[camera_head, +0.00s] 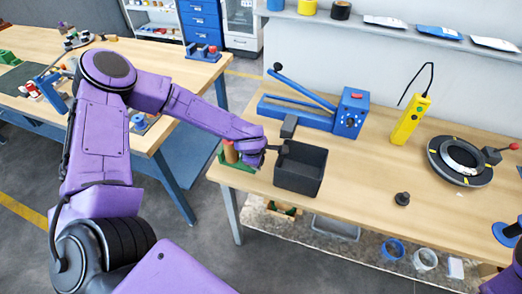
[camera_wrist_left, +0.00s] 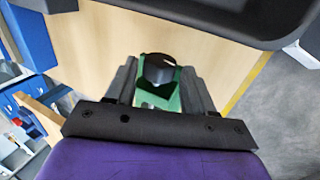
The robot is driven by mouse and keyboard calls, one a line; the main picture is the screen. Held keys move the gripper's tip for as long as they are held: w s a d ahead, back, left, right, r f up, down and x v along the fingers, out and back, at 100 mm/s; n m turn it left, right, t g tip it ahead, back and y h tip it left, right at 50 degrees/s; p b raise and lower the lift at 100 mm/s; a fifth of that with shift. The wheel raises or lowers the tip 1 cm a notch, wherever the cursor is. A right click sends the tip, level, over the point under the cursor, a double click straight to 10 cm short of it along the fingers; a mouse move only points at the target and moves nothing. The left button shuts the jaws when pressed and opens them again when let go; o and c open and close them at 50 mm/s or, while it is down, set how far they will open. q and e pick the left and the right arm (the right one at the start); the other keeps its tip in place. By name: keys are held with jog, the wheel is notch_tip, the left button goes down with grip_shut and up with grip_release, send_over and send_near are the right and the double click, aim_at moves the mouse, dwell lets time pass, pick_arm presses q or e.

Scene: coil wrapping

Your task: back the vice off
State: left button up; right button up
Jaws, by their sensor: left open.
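A green fixture (camera_head: 236,163) with an upright brown cylinder (camera_head: 230,152) stands at the left end of the right-hand bench; I cannot tell for certain that it is the vice. My left gripper (camera_head: 272,149) is over the bench end, close to this fixture and the dark open box. In the left wrist view, my left gripper (camera_wrist_left: 160,85) is open, its two dark fingers apart. The green fixture (camera_wrist_left: 188,92) and a dark round knob (camera_wrist_left: 157,69) show between and beyond them; contact cannot be told. My right gripper is out of view.
A dark open box (camera_head: 300,168) stands just right of my left gripper. Behind it is a blue lever tool (camera_head: 310,112). The bench's front middle is mostly clear.

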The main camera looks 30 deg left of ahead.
pick_arm(q)
jog(key=shift+w+a+r+g+p, duration=0.1)
jog(key=shift+r+g+p, duration=0.3)
jog(key=shift+f, duration=0.4)
jog(key=shift+w+g+h, duration=0.25)
jog(key=shift+g+h, duration=0.05)
jog(key=shift+g, duration=0.4)
jog(key=shift+w+g+h, duration=0.3)
jog(key=shift+g, duration=0.9)
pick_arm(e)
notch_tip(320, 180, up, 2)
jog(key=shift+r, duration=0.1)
pick_arm(q)
jog(key=shift+a, duration=0.1)
